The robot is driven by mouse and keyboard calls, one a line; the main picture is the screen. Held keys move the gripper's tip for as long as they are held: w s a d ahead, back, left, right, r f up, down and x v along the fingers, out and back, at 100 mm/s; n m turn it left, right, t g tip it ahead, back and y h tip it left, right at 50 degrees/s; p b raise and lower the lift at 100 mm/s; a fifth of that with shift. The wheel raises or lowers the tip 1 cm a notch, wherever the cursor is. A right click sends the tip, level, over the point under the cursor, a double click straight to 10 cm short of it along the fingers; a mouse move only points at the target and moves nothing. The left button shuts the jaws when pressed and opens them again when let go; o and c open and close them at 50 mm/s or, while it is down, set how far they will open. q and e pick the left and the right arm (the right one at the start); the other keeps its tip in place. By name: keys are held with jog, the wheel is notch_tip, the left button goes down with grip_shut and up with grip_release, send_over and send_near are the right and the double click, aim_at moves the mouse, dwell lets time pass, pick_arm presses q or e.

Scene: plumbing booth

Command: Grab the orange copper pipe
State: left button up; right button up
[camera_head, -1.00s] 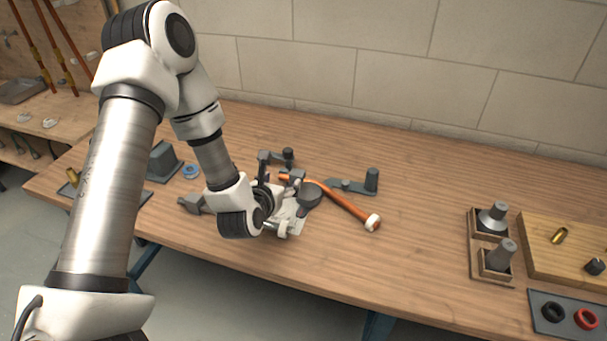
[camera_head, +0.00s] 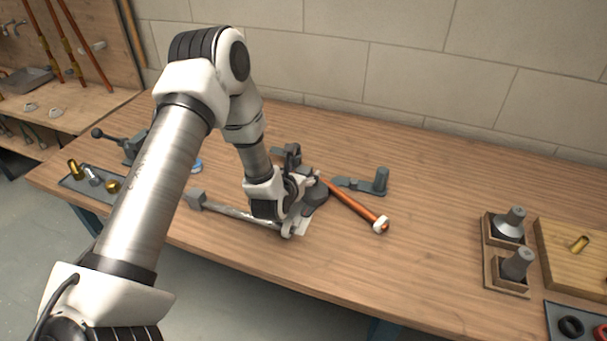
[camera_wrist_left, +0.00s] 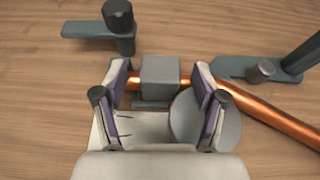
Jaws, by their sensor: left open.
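The orange copper pipe (camera_head: 352,206) lies slantwise over the bench, with a white-and-copper fitting (camera_head: 381,225) at its near right end. Its far end is hidden behind my left gripper (camera_head: 309,184) in the head view. In the left wrist view, my left gripper (camera_wrist_left: 162,75) is open, its two fingers apart over the pipe (camera_wrist_left: 270,117). A grey block (camera_wrist_left: 160,76) stands between the fingertips and covers part of the pipe. A round grey disc (camera_wrist_left: 204,122) lies by the right finger. I cannot tell whether the fingers touch the pipe. My right gripper is not in view.
Dark grey brackets stand near the pipe, one on the right (camera_head: 374,183). A grey bar tool (camera_head: 236,211) lies left of the gripper. Wooden holders with grey cones (camera_head: 506,250) and a wooden board (camera_head: 577,262) are at right. The bench between is clear.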

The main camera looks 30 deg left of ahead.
pick_arm(q)
jog(key=shift+r, duration=0.1)
grip_shut()
